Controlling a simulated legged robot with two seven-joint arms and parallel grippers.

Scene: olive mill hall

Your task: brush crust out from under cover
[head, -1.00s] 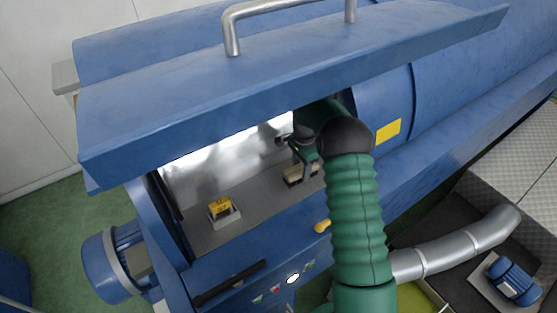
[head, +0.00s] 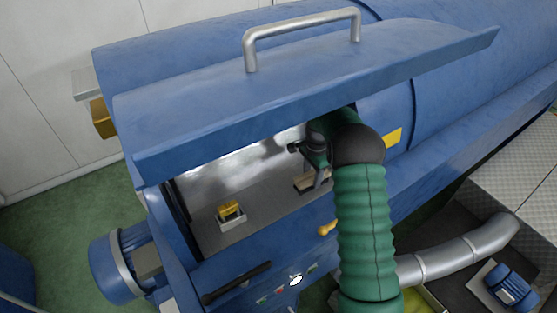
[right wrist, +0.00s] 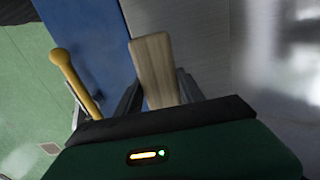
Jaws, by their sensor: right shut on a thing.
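The blue cover (head: 300,95) with its silver handle (head: 303,36) stands raised over an opening in the blue machine. My right gripper (head: 318,172) reaches in under the cover and is shut on a wooden brush (head: 306,184). The brush is low over the grey inner surface; I cannot tell whether it touches. In the right wrist view the wooden part of the brush (right wrist: 155,70) sits between the two dark fingers, and its bristles are hidden. I cannot make out any crust. My left gripper is not in view.
A small yellow block on a pale base (head: 231,212) sits on the grey surface left of the brush. A yellow knobbed lever (head: 327,228) and a black bar (head: 236,283) are on the machine's front. A bright metal wall (head: 235,170) lies behind.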

